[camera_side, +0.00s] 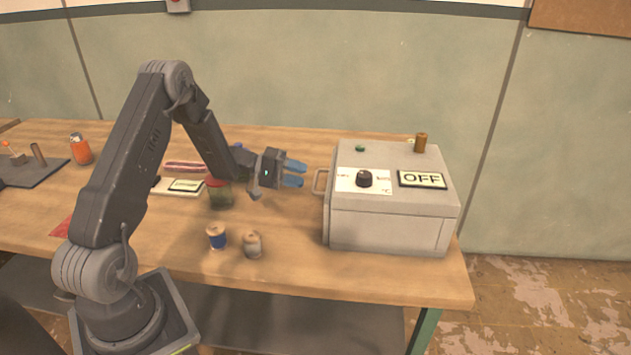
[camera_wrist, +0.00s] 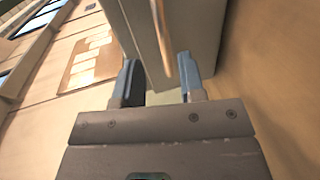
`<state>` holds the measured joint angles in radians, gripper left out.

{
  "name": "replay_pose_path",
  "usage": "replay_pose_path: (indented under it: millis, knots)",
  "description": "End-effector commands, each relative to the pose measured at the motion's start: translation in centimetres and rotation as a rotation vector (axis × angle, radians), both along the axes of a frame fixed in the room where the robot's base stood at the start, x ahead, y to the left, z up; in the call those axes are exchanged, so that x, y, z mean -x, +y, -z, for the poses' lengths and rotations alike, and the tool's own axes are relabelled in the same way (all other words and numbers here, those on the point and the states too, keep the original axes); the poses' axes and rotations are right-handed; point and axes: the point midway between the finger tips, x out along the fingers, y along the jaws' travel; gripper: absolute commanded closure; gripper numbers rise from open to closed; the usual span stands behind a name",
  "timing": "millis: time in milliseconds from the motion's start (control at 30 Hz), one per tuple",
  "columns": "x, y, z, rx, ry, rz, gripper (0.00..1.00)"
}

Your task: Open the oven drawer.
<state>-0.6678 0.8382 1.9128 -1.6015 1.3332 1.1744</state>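The oven (camera_side: 390,227) is a light grey box near the right end of the table, with a dial and an "OFF" sign on its sloping top. Its drawer handle (camera_side: 319,182) is a bar on the left face. In the wrist view the handle (camera_wrist: 161,38) runs down toward the space between the fingers, in front of the grey oven face (camera_wrist: 205,30). The drawer looks closed. My gripper (camera_side: 296,174) has blue fingers, apart and empty, a little left of the handle. In the wrist view the fingers (camera_wrist: 160,85) are also spread.
A jar (camera_side: 220,194) stands below my forearm. Two spools, one blue (camera_side: 216,236) and one pale (camera_side: 252,245), stand on the table's front part. An orange can (camera_side: 80,149) is at the far left.

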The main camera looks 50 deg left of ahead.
Motion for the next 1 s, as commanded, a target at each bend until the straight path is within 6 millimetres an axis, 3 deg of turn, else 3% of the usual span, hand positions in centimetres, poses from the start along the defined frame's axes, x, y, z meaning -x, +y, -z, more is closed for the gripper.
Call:
replay_pose_path:
  millis: [33,300,700,1000]
  knots:
    - [0.0,-0.1,1.1,0.003,0.004,0.001,0.63]
    - [-2.9,-3.0,1.5,0.000,0.001,0.003,0.63]
    - [-3.5,-3.5,1.6,-0.001,0.002,0.001,0.63]
    - [-3.4,-3.5,1.6,-0.001,0.001,0.001,0.90]
